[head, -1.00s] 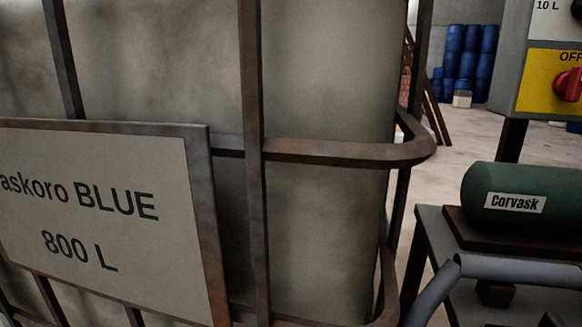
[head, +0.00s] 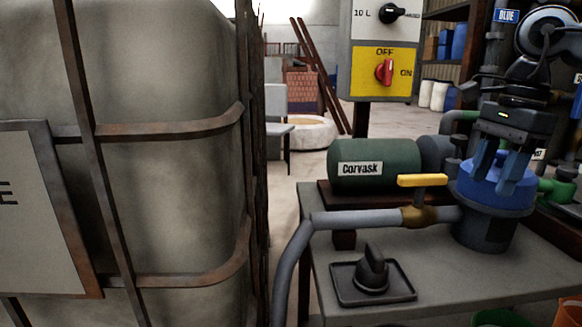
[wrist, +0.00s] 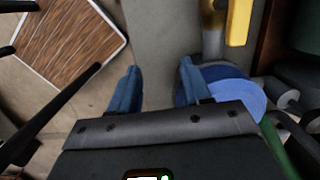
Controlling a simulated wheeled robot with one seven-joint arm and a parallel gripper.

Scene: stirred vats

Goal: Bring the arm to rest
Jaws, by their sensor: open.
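My gripper (head: 498,172) is at the right of the head view, pointing down with its two blue fingers apart. It is in front of or over a blue-topped round housing (head: 478,195); I cannot tell whether it touches it. In the wrist view my gripper (wrist: 158,72) is open, with only a grey surface seen between the fingers. The blue housing top (wrist: 238,92) shows there beside and below the right finger. My arm rises behind the gripper at the upper right of the head view.
A yellow-handled valve (head: 423,181) on a grey pipe and a green Corvask motor (head: 375,165) stand on the grey bench (head: 440,290), with a black knob (head: 373,268) in front. A red switch (head: 384,72) is above. A caged tank (head: 170,170) fills the left.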

